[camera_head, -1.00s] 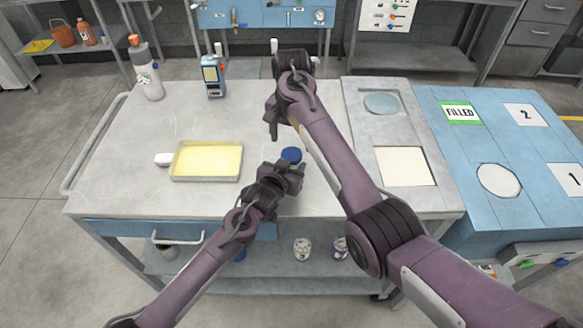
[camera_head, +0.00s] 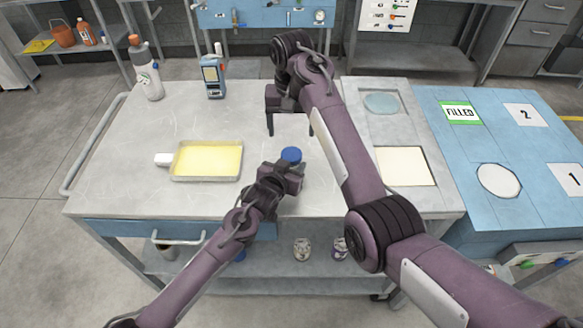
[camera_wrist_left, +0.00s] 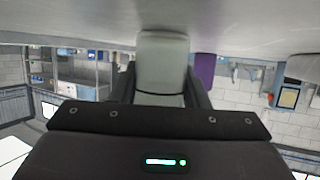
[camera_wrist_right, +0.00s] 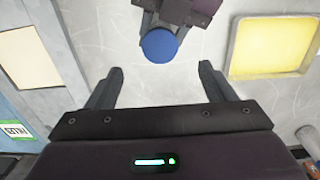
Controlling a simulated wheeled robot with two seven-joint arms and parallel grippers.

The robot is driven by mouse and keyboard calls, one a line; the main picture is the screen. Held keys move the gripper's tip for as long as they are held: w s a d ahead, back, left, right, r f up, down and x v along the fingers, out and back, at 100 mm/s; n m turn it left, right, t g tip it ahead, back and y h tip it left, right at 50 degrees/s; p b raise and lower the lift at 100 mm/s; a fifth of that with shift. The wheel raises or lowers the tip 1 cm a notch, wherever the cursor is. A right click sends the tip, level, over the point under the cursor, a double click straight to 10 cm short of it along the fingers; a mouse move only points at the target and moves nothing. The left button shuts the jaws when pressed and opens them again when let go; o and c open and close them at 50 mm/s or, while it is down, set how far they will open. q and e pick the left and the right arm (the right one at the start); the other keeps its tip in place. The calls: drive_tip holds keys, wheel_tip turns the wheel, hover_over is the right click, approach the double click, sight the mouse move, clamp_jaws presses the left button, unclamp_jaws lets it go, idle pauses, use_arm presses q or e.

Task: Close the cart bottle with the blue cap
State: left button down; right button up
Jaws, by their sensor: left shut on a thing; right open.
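The blue cap (camera_head: 291,155) sits at the top of a bottle at my left gripper, near the middle of the cart top. My left gripper (camera_head: 290,172) is shut on the pale bottle (camera_wrist_left: 162,62), which shows between its fingers in the left wrist view. The cap hides most of the bottle from above; I cannot tell how tightly it sits. My right gripper (camera_head: 290,130) is open and empty, pointing down beyond the cap. In the right wrist view the blue cap (camera_wrist_right: 159,46) lies just ahead of the open fingertips, apart from them.
A yellow tray (camera_head: 207,178) lies left of the bottle. A white bottle with an orange cap (camera_head: 148,75) and a blue handheld device (camera_head: 212,78) stand at the back left. Recessed panels (camera_head: 405,166) lie to the right.

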sight(292, 153)
drive_tip(key=shift+f, duration=4.05)
drive_tip(key=c, duration=1)
drive_tip(key=shift+m, duration=0.9)
drive_tip(key=shift+c, duration=0.2)
drive_tip(key=o, duration=1.2)
drive_tip(key=shift+c, duration=0.2)
wheel_tip(292, 153, up, 12)
